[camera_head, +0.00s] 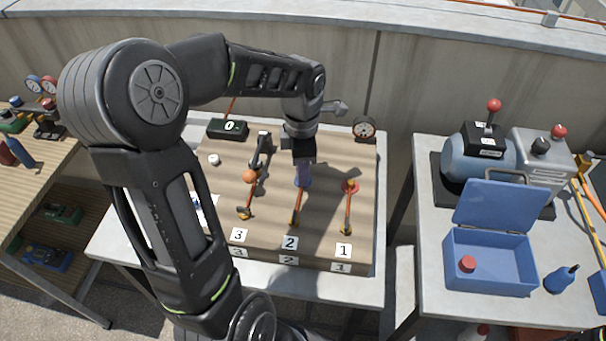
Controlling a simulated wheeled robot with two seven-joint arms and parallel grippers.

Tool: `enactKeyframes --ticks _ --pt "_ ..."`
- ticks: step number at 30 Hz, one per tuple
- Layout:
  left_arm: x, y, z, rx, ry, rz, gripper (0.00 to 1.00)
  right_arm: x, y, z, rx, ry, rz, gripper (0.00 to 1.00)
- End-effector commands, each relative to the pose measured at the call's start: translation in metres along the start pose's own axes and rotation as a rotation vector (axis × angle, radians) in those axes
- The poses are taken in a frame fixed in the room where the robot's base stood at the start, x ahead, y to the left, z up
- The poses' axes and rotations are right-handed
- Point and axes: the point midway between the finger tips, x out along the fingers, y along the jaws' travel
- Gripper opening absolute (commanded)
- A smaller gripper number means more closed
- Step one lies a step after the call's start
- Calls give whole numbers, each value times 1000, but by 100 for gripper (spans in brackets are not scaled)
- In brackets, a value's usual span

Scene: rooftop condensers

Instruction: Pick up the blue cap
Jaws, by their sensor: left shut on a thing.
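The blue cap (303,182) is at the upper end of the orange-brown line marked 2, on the brown-topped board in the middle. My left gripper (303,168) points down over it from above and is shut on it. The fingers hide the cap's upper part, and I cannot tell whether it still touches the line. My right gripper is not in view.
A gauge (364,128) and a display box (228,129) stand behind. On the right table are a blue open box (490,278) holding a red piece, a blue bottle (561,279) and a pump (476,155).

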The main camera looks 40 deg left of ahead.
Motion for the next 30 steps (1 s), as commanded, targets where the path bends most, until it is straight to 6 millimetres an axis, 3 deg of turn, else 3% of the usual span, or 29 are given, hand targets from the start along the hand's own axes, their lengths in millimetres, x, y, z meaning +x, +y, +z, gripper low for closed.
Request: enactKeyframes --ticks 8,21,30 --pt "-7 1 0 0 -1 3 0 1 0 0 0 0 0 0" --pt "-83 1 1 0 -2 3 0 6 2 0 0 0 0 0" --pt "-101 0 0 0 0 0 0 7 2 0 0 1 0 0"
